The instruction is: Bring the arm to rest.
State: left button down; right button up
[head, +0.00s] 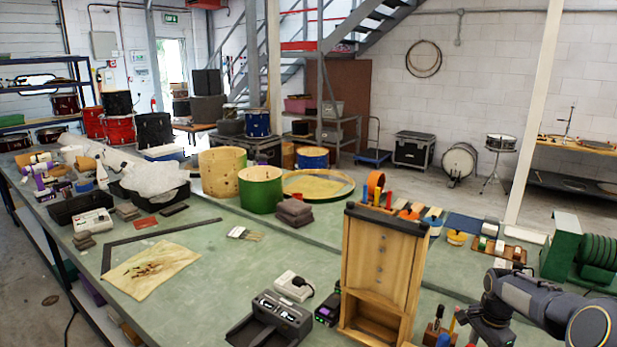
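My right arm (535,300) comes in from the lower right corner, over the near right part of the green bench (330,255). Its dark wrist end (490,318) points down beside several upright tools, and the fingertips cannot be made out at the bottom edge. Whether that gripper is open or shut does not show. My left arm and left gripper are not in this view.
A tall wooden case (382,265) stands left of my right arm. A dark charger-like device (272,318) lies in front. Green machinery (580,255) stands behind the arm. Drum shells (260,190) stand farther back. The bench middle is mostly clear.

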jog(key=s+a+r+n+t+y+b, duration=0.1)
jog(key=s+a+r+n+t, duration=0.2)
jog(key=s+a+r+n, duration=0.7)
pick_arm(q)
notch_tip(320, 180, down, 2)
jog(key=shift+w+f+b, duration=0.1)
jog(key=shift+b, duration=0.45)
pick_arm(e)
jog(key=s+a+r+n+t+y, duration=0.2)
jog(key=s+a+n, duration=0.2)
jog(key=s+a, duration=1.1)
jog(key=s, duration=0.4)
jog(key=shift+a+n+y, duration=0.25)
jog(key=shift+n+y, duration=0.05)
jog(key=shift+y, duration=0.1)
jog(key=shift+w, duration=0.1)
